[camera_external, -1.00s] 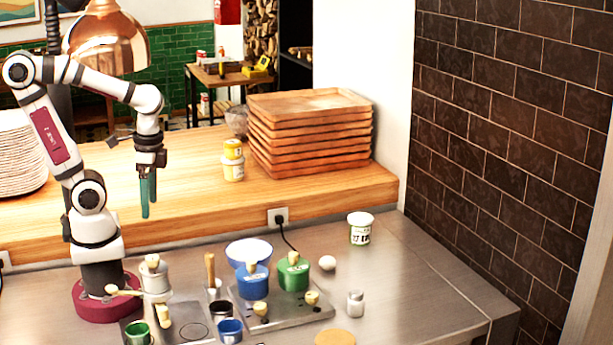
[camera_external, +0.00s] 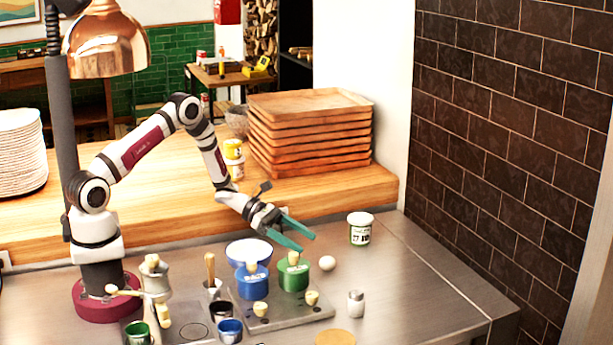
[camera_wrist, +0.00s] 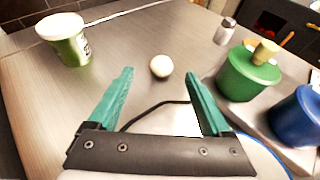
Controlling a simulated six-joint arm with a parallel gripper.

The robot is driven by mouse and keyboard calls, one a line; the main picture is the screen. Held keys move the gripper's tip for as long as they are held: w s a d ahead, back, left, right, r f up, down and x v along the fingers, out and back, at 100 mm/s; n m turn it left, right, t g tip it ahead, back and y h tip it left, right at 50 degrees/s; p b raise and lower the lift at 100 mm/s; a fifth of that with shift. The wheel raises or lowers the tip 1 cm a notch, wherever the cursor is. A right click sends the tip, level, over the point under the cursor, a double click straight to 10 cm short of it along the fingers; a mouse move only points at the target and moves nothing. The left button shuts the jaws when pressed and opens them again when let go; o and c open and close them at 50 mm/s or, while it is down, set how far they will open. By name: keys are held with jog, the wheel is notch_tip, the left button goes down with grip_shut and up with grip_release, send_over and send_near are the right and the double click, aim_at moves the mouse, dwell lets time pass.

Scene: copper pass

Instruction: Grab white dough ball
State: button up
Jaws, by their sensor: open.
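The white dough ball (camera_external: 327,263) lies on the steel counter, to the right of the green lidded pot. In the wrist view the dough ball (camera_wrist: 161,66) shows between and beyond the fingertips, on bare metal. My gripper (camera_external: 308,241) is open and empty, with teal fingers, above the counter to the upper left of the ball. The gripper also shows in the wrist view (camera_wrist: 158,72), its fingers apart and nothing between them. The ball is in full sight in both views.
A green pot (camera_external: 293,275) and a blue pot (camera_external: 252,283) stand left of the ball. A white-lidded tub (camera_external: 360,229) is behind it to the right, and a small shaker (camera_external: 356,303) in front. A white bowl (camera_external: 240,252) is at left. Counter around the ball is clear.

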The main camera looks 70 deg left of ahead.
aim_at(328, 257)
jog(key=x, duration=0.6)
jog(key=shift+d+f, duration=0.1)
jog(key=shift+d, duration=0.25)
grip_shut()
